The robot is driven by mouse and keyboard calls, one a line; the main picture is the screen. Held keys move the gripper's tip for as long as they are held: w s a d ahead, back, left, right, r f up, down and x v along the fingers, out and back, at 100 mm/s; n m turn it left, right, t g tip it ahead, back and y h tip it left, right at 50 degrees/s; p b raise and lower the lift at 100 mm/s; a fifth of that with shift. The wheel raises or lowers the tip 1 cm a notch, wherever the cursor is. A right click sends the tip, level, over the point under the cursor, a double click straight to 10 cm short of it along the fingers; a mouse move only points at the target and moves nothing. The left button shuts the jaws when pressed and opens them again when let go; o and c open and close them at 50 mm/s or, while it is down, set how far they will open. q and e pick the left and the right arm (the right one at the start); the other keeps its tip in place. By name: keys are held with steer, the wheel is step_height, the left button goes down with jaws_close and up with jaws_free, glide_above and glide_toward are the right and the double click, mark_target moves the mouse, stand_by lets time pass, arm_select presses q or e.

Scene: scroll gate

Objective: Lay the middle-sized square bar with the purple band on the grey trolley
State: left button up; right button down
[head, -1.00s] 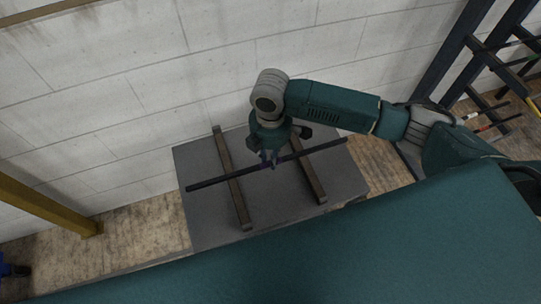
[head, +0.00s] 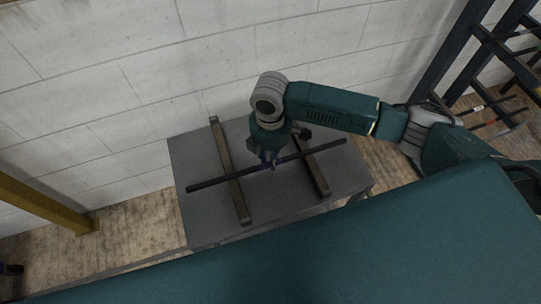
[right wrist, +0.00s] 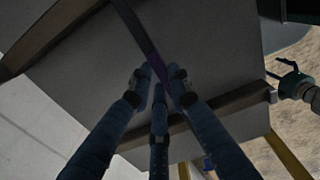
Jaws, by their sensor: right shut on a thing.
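The grey trolley (head: 200,220) stands by the wall with two brown wooden bearers across its top, the left bearer (head: 240,205) and the right bearer (head: 318,180). A long dark bar (head: 208,183) spans over both bearers, its left end towards the front. My right gripper (head: 267,163) is shut on the bar near its middle. The bar's purple part (right wrist: 155,62) shows by the fingertips in the right wrist view. I cannot tell whether the bar touches the bearers. A teal hand, seemingly my left gripper (right wrist: 276,80), shows at the right of that view; its jaw state is unclear.
A pale block wall (head: 120,100) is close behind the trolley. A yellow post (head: 45,203) stands at the left. A dark rack (head: 480,45) with several bars is at the right. Wooden floor (head: 130,230) shows left of the trolley.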

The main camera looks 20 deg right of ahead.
steer(key=shift+f, duration=0.15)
stand_by(0.5)
steer(key=c, duration=1.5)
jaws_free()
steer(key=shift+c, duration=0.2)
steer(key=shift+o, duration=0.9)
steer(key=shift+f, duration=0.15)
step_height(320, 180, up, 10)
steer(key=p, duration=1.1)
steer(key=shift+p, duration=0.35)
steer(key=shift+s, duration=0.1)
